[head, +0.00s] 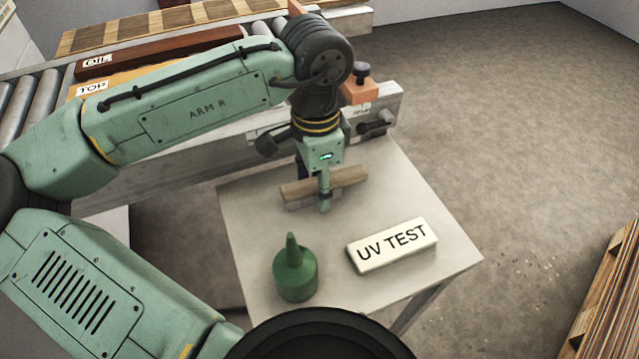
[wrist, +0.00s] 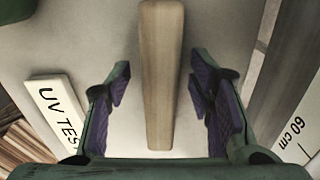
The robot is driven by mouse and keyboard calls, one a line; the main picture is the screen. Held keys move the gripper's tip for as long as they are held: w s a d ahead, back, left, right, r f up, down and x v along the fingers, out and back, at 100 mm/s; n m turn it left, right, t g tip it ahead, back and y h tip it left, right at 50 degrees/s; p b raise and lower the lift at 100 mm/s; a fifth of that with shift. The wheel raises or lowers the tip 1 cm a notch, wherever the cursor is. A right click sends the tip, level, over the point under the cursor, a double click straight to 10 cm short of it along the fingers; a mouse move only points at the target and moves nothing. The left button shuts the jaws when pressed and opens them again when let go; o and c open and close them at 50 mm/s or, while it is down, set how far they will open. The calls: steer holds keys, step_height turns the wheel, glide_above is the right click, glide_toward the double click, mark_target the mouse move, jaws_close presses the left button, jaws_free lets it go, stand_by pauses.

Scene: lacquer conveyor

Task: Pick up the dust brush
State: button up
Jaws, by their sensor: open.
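The dust brush (head: 348,181) lies on the small pale table, below my gripper (head: 315,184). It has a long light-wood back, with a paler strip, seemingly bristles, showing under it in the head view. In the wrist view the brush (wrist: 160,45) runs lengthwise between the two purple-padded fingers of my gripper (wrist: 160,92). The gripper is open, with a gap on each side of the brush. In the head view the near finger hides part of the brush's middle.
The table (head: 243,212) also holds a green bottle with a pointed nozzle (head: 294,276) and a white "UV TEST" block (head: 392,246). Behind it runs a roller conveyor (head: 22,108) with boards marked OIL and TOP. An orange clamp (head: 360,93) sits at its end.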

steer(key=shift+f, duration=0.15)
jaws_close()
stand_by(0.5)
